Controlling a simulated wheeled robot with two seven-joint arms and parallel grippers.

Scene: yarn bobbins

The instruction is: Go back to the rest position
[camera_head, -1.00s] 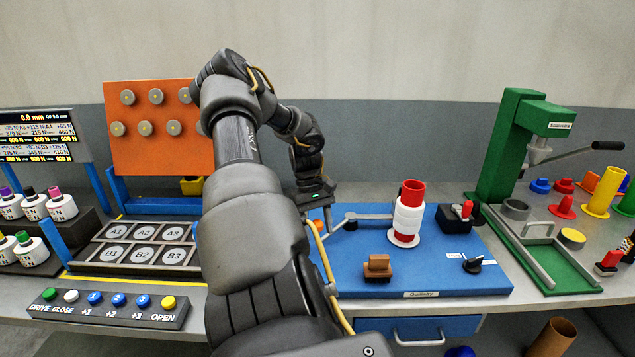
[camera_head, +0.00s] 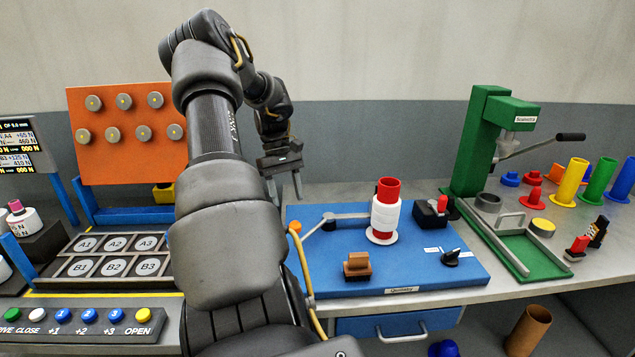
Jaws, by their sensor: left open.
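My left arm comes up through the middle of the head view and bends down at the back. My left gripper (camera_head: 284,188) points down behind the left back edge of the blue board (camera_head: 430,272). It is open, with nothing seen between its fingers. It is apart from the red bobbin with white yarn (camera_head: 384,216), which stands upright on the board to the right. My right gripper is not in view.
A green press (camera_head: 478,150) with a lever stands right of the board. Coloured tubes (camera_head: 570,182) stand at the far right. An orange panel (camera_head: 125,118), a labelled tray (camera_head: 70,250) and a button strip (camera_head: 90,326) are on the left. A cardboard tube (camera_head: 527,330) is below.

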